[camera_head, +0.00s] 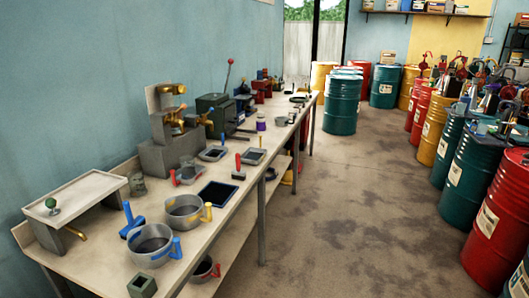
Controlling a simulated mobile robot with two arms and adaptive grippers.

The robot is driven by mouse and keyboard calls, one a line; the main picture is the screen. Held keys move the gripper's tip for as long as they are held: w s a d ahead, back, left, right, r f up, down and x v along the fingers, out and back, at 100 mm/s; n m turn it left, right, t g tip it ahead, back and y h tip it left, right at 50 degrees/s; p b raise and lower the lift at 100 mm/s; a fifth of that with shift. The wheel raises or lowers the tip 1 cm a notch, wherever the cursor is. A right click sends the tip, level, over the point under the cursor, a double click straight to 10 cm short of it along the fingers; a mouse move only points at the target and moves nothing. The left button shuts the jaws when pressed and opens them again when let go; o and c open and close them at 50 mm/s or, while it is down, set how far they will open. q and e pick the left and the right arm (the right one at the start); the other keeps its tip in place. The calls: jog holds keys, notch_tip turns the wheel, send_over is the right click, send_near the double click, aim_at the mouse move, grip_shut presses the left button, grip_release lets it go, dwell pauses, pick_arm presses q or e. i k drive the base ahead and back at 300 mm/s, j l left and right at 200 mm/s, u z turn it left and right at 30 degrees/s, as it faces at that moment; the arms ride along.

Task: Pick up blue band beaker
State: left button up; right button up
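A grey metal beaker with a blue handle (143,260) stands upright near the front of the long workbench (110,259). I take it as the blue band beaker; its blue handle points right, and a separate band is hard to make out. A similar beaker with a yellow handle (176,218) stands just behind it. Neither of my grippers shows in the head view.
A blue-handled tool (132,222) lies close behind the blue-handled beaker, and a small square block (142,286) is in front. A raised tray stand (82,190) is at left. Drums (499,225) line the right; the floor (350,215) between is clear.

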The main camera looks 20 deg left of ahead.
aim_at(187, 163)
jog(key=i+u, duration=0.3)
jog(key=i, duration=0.2)
jog(key=i+l+u, duration=0.15)
jog(key=i+u, duration=0.15)
jog(key=i, duration=0.2)
jog(key=i+l+u, duration=0.3)
jog(key=i, duration=0.15)
